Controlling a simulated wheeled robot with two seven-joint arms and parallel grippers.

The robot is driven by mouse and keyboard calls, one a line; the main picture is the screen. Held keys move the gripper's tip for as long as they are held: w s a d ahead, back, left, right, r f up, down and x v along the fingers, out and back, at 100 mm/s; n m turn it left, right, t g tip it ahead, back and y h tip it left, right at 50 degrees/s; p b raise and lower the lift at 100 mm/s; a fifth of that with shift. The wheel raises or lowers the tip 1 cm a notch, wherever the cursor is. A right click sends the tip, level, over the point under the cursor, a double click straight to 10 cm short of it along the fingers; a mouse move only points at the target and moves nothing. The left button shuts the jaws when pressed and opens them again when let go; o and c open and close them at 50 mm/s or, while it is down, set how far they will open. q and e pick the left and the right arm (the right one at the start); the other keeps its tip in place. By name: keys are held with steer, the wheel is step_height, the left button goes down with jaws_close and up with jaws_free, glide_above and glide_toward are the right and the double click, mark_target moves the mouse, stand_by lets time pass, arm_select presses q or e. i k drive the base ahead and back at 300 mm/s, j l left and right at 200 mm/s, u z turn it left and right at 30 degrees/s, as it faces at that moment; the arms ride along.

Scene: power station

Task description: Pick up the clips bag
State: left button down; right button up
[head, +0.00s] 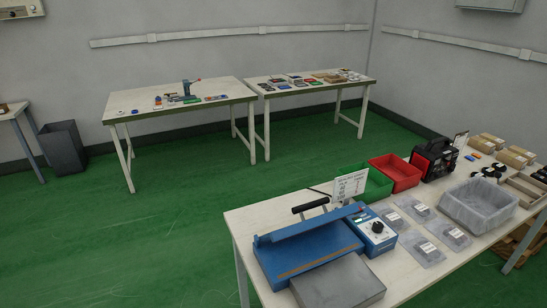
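Several clear flat bags with white labels lie on the near table (247,222), just right of the blue sealer. One bag (417,212) is at the back, another bag (389,217) is left of it, one (449,237) is to the front right, and one (423,254) is nearest the front. The labels are too small to read, so I cannot tell which bag holds clips. Neither of my grippers shows in the head view.
A blue sealer (310,243) with a grey plate (338,284) stands left of the bags. Behind are a green bin (377,184), a red bin (398,172) and a black device (433,160). A clear grey tub (478,207) stands right. Green floor (170,240) is open left.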

mark_target(451, 235)
steer(key=z, duration=1.4)
steer(key=i+l+u, duration=0.25)
steer(key=l, duration=0.3)
steer(key=i, duration=0.1)
